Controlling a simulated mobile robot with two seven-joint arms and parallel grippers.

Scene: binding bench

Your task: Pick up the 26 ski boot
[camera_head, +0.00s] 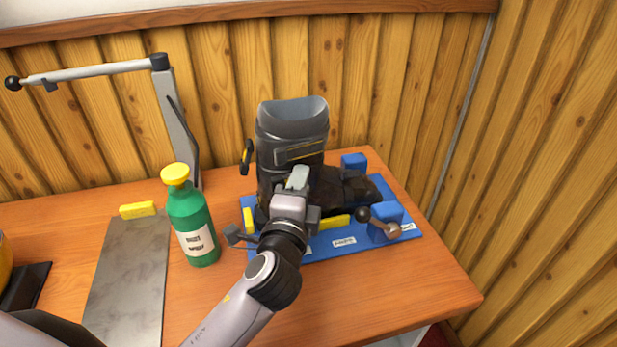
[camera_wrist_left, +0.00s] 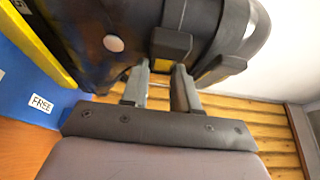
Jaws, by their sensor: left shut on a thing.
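The dark grey ski boot (camera_head: 291,128) stands upright on a blue fixture plate (camera_head: 330,244) at the right of the bench, its toe pointing right. No number 26 can be read on it. My left gripper (camera_head: 297,180) reaches the front of the boot from below and covers part of its lower shell. In the left wrist view the boot (camera_wrist_left: 115,20) fills the top, and the two fingers of my left gripper (camera_wrist_left: 160,82) are shut on a dark buckle part (camera_wrist_left: 172,44) of it. I cannot tell whether the boot is clear of the plate. My right gripper is not in view.
A green bottle (camera_head: 192,222) with a yellow cap stands just left of my left arm. A grey metal plate (camera_head: 128,280) lies further left, with a yellow block (camera_head: 138,210) at its far end. A grey lever stand (camera_head: 172,110) rises behind. The bench's front right is clear.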

